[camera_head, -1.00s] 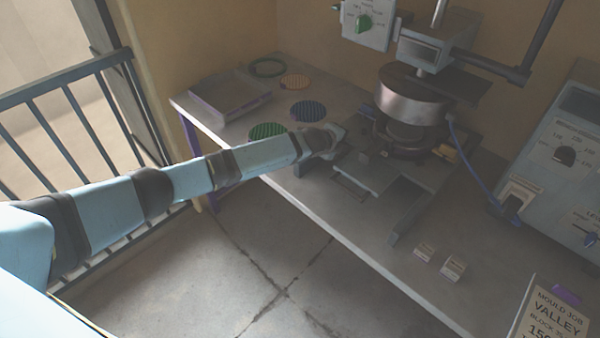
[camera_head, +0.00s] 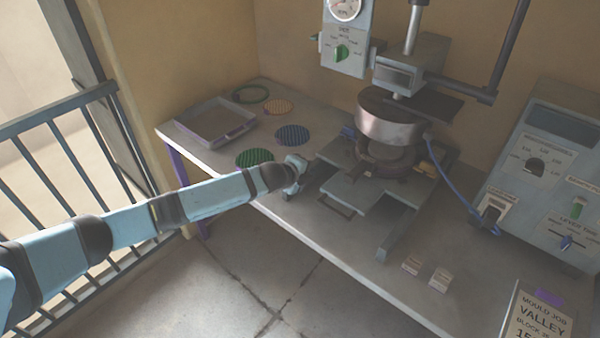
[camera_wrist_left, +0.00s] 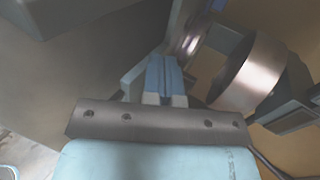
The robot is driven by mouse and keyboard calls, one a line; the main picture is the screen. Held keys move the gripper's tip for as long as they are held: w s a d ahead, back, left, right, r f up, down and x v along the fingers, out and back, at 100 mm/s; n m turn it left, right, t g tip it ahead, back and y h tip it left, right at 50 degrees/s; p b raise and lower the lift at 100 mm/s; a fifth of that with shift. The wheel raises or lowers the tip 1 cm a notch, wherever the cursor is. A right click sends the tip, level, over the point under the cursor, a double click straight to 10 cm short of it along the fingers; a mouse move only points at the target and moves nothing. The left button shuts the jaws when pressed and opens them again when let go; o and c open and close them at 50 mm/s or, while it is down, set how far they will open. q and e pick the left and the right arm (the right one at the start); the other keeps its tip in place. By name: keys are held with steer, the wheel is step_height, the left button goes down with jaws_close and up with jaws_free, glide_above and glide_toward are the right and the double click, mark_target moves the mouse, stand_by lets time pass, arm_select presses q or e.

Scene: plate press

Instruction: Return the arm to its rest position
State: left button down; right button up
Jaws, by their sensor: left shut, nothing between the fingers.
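My left arm reaches in from the left in the head view. Its gripper (camera_head: 296,178) is at the front edge of the bench, left of the press (camera_head: 388,120) and apart from its sliding plate. In the left wrist view the gripper (camera_wrist_left: 166,85) shows its fingers together with nothing between them. The press's metal cylinder (camera_wrist_left: 248,75) stands to the right in that view. My right gripper is not in view.
The grey bench (camera_head: 330,232) holds a tray (camera_head: 243,133), several coloured discs such as a green one (camera_head: 255,157), and two small blocks (camera_head: 440,280). A control box (camera_head: 545,170) and a sign (camera_head: 540,318) stand at right. A railing (camera_head: 60,145) is at left. Floor before the bench is clear.

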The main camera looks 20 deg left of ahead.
arm_select(q)
steer(key=s+d+f+n+h+p, duration=0.15)
steer(key=s+d+n, duration=0.25)
steer(key=s, duration=0.6)
steer(key=s+d+f+n+h+p, duration=0.1)
steer(key=s+d+n+p, duration=0.25)
steer(key=s, duration=0.55)
steer(key=s+a+n+y+p, duration=0.1)
steer(key=s+n, duration=0.4)
steer(key=s, duration=0.5)
steer(key=s+a+n+y+p, duration=0.2)
steer(key=s+n, duration=0.4)
steer(key=s, duration=0.5)
steer(key=shift+s+a+f+p, duration=0.15)
steer(key=shift+a+f+p, duration=0.25)
steer(key=shift+a+p, duration=0.6)
steer(key=shift+n+y, duration=0.25)
